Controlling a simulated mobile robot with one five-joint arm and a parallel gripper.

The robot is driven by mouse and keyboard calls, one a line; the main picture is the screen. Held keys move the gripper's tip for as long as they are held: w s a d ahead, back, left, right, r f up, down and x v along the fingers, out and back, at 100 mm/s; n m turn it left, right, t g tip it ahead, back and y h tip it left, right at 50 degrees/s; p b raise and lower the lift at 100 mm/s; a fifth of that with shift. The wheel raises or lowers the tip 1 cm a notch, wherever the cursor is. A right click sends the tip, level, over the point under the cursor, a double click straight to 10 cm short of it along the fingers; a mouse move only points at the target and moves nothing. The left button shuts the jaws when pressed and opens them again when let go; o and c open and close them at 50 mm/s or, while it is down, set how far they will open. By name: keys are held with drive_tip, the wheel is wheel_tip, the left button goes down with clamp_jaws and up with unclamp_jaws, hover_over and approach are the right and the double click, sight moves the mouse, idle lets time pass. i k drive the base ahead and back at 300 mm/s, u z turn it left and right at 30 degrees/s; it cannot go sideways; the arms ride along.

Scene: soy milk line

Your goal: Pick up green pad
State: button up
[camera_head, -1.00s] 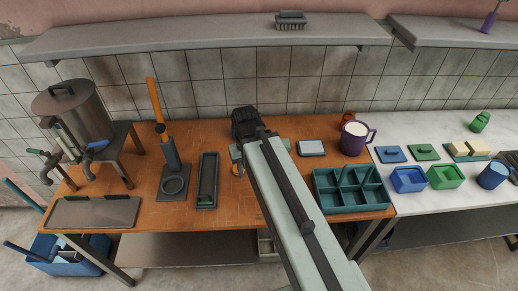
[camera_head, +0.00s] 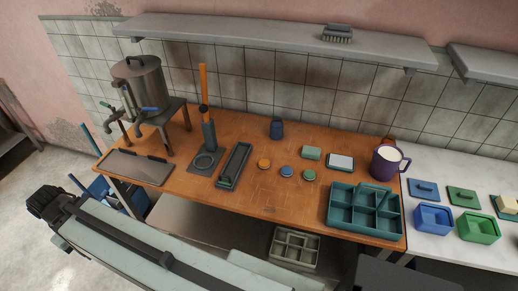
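A small round green pad (camera_head: 309,175) lies flat on the wooden table (camera_head: 270,205), right of a blue disc (camera_head: 287,172) and an orange disc (camera_head: 264,163). Behind it lies a pale green block (camera_head: 312,152). My gripper (camera_head: 42,203) is the dark end of my arm at the far left of the head view, over the floor and well away from the pad. Its fingers are too small and dark to tell if they are open or shut.
A teal divided tray (camera_head: 366,231) and a purple mug (camera_head: 388,163) stand right of the discs. A dark blue cup (camera_head: 277,128) stands behind them. A press with an orange handle (camera_head: 203,85) and a metal pot (camera_head: 140,80) stand left. The table's front middle is clear.

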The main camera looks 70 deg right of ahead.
sight(309, 152)
drive_tip(key=u, duration=0.6)
drive_tip(key=k, duration=1.55)
drive_tip(key=z, duration=0.65)
drive_tip(key=i, duration=1.5)
drive_tip(key=u, duration=0.05)
